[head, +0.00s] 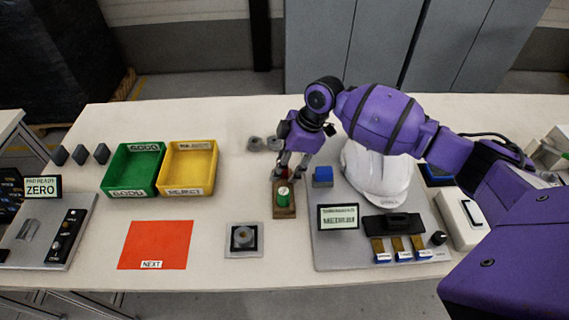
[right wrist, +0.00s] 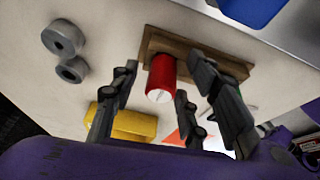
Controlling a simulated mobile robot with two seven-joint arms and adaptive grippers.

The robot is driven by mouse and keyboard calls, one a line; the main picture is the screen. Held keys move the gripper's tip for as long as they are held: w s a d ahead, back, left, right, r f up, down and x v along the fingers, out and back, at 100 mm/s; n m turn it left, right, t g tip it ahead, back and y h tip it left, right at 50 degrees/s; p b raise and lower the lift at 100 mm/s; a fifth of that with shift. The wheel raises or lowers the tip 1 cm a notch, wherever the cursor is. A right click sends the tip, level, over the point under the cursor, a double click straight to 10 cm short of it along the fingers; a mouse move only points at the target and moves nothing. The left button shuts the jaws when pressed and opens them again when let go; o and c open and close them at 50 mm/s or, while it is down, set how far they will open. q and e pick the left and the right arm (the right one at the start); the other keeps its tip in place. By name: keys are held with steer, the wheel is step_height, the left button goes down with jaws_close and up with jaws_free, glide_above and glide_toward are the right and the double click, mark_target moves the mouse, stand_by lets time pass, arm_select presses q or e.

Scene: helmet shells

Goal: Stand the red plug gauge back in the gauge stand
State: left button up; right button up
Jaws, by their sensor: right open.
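The wooden gauge stand (head: 284,214) is on the table near the middle, with a green plug gauge (head: 283,195) upright in its near end. The red plug gauge (right wrist: 161,78) shows in the right wrist view, its round end toward the camera and its far end against the gauge stand (right wrist: 190,55). It appears to stand in it; how deep it sits is hidden. In the head view it is mostly hidden by my right gripper (head: 287,172). That gripper is open, its fingers (right wrist: 165,108) apart around the red gauge, with visible gaps. My left gripper is out of view.
Two grey rings (head: 264,144) lie left of my gripper. A green bin (head: 132,190) and yellow bin (head: 188,192) stand left. A grey plate with a display (head: 338,217), blue block (head: 322,176) and white helmet shell (head: 376,175) lies close right. An orange mat (head: 156,243) lies front left.

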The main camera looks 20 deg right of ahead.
steer(key=v, duration=1.2)
steer(key=shift+s+f, duration=0.1)
